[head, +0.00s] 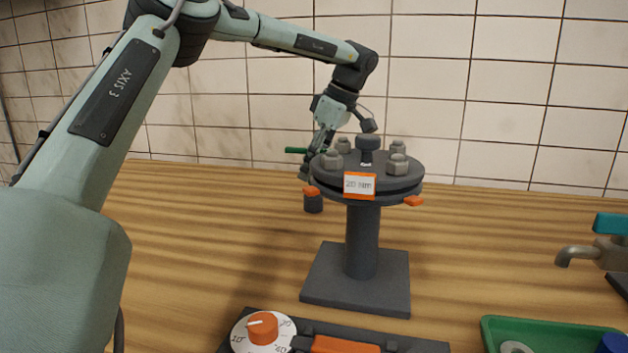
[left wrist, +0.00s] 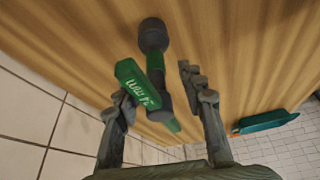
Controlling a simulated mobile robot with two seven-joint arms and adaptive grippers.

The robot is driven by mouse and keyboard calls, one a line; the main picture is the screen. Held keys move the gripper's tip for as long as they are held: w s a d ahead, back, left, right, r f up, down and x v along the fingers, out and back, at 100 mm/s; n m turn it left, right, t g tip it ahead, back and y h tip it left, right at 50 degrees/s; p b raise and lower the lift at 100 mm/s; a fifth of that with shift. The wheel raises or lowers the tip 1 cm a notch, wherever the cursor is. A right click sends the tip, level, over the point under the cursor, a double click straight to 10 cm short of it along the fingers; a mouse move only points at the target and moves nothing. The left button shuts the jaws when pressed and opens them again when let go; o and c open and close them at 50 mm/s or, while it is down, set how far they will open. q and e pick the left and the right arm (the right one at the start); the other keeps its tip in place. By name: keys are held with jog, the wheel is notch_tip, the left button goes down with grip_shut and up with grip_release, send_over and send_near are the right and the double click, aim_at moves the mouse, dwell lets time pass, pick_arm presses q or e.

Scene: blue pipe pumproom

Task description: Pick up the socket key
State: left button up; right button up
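The socket key has a green bar handle with white lettering and a dark round socket end. In the head view its green handle (head: 296,150) shows behind and left of the flange stand, with the dark socket end below it, close to the table. In the left wrist view the socket key (left wrist: 139,84) lies between the fingers. My left gripper (head: 310,168) reaches down at the key, partly hidden by the flange. In the left wrist view the gripper (left wrist: 160,92) is open, with a clear gap between the right finger and the key. My right gripper is out of view.
A dark flange stand (head: 361,235) with several nuts and orange tabs stands just in front of my left gripper. A dial (head: 263,330) is at the front. A green tray (head: 545,331) and a tap (head: 590,254) are at right. A tiled wall is behind.

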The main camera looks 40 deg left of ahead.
pick_arm(q)
jog(key=x, duration=0.3)
jog(key=shift+a+f, duration=0.1)
jog(key=shift+a, duration=0.15)
grip_shut()
jog(key=shift+w, duration=0.1)
